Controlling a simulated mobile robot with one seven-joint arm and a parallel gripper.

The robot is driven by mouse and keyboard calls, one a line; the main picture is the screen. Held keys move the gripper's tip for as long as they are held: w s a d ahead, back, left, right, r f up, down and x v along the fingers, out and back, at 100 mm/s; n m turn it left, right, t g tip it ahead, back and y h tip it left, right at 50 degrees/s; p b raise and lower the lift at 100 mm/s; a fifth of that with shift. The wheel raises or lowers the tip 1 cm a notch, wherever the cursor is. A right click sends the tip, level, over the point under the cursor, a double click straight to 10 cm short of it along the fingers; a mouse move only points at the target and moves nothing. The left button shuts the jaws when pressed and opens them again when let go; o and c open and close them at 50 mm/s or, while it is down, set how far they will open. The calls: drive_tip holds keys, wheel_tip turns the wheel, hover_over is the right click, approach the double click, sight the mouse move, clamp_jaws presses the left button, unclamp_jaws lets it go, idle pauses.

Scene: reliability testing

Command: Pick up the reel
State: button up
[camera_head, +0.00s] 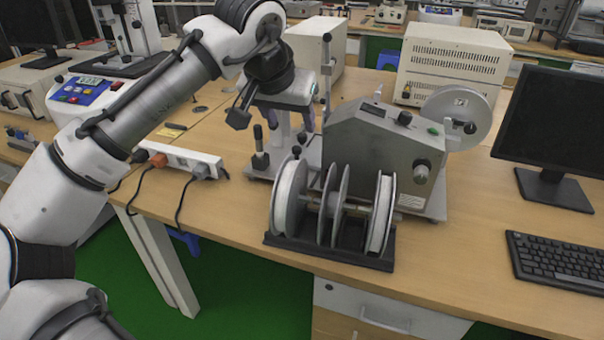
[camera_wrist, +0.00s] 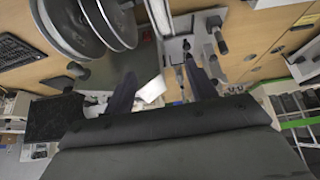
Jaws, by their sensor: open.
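Several white-and-grey reels stand upright in a black rack (camera_head: 330,253) at the front edge of the wooden bench; the left reel (camera_head: 291,197) and the right reel (camera_head: 380,213) show most clearly. Another reel, a large grey disc (camera_head: 457,118), is mounted on the right side of the grey machine (camera_head: 375,150). My gripper (camera_head: 296,130) points down behind and above the rack, left of the machine, apart from the reels. In the wrist view my gripper (camera_wrist: 161,78) has its two dark fingers spread with nothing held. Large reel discs (camera_wrist: 75,25) show at that view's upper left.
A white power strip (camera_head: 181,161) with plugs lies left of the rack. A monitor (camera_head: 556,130) and a keyboard (camera_head: 556,262) are at the right. A beige instrument box (camera_head: 452,62) stands behind the machine. Bare bench (camera_head: 470,240) lies between the machine and keyboard.

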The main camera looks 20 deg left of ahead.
sight(289, 165)
drive_tip(key=shift+n+g, duration=0.3)
drive_tip(key=shift+g, duration=0.6)
drive_tip(key=f, duration=0.3)
drive_tip(key=a+f, duration=0.1)
drive_tip(key=f, duration=0.2)
drive_tip(key=w+f, duration=0.1)
drive_tip(key=f, duration=0.2)
drive_tip(key=shift+a, duration=0.3)
drive_tip(key=shift+p+x, duration=0.4)
drive_tip(key=shift+x, duration=2.8)
drive_tip(key=shift+d, duration=0.15)
clamp_jaws()
